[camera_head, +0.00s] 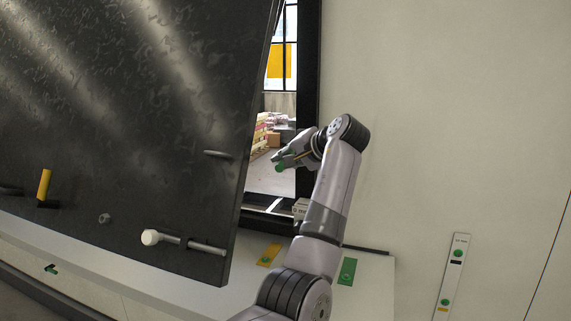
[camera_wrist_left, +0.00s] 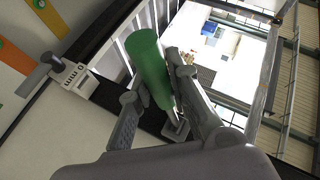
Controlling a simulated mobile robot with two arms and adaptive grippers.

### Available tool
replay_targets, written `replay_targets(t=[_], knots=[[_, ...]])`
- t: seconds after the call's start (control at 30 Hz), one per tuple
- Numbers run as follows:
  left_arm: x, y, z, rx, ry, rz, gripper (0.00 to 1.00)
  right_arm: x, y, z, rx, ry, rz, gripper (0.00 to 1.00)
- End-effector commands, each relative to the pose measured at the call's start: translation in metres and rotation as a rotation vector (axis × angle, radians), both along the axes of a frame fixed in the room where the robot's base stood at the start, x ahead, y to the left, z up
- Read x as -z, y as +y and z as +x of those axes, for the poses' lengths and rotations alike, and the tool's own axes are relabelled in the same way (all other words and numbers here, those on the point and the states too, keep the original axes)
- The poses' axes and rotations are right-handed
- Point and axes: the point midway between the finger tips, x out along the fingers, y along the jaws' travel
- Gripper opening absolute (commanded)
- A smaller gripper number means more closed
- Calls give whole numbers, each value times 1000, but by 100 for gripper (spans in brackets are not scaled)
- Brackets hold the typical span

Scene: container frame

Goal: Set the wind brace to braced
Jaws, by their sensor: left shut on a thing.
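My left gripper (camera_head: 284,160) is at the opening beside the dark panel, at the top of my bent arm. In the left wrist view its two fingers (camera_wrist_left: 155,79) are shut on a green cylindrical handle (camera_wrist_left: 149,58), which I take to be part of the wind brace. A little green (camera_head: 280,168) also shows at the fingertips in the head view. My right gripper is out of view.
A large dark panel (camera_head: 130,110) stands on the left, with a white-tipped bolt (camera_head: 150,238) and yellow handle (camera_head: 44,185). Yellow (camera_head: 269,254) and green (camera_head: 347,271) plates lie on the pale ledge. A labelled strip (camera_head: 452,275) is on the right wall.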

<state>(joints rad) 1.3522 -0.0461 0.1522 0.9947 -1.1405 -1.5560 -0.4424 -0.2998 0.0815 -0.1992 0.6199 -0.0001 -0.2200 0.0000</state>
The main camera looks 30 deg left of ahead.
Motion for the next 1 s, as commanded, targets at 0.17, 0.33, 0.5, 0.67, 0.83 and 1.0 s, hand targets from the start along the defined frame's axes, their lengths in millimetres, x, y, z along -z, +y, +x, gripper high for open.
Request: replay_targets(t=[0.17, 0.33, 0.5, 0.67, 0.83, 1.0], knots=[[-4, -1, 0, 3, 8, 3, 0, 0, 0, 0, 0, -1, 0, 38], [-5, 0, 0, 3, 6, 4, 0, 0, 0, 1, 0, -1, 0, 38], [-6, 0, 0, 2, 4, 5, 23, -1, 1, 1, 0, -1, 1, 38], [-4, 0, 0, 1, 5, 3, 34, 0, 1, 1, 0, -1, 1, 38], [-3, 0, 0, 0, 6, 2, 38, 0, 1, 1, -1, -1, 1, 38], [-3, 0, -1, 0, 7, 1, 38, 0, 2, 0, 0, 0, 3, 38]])
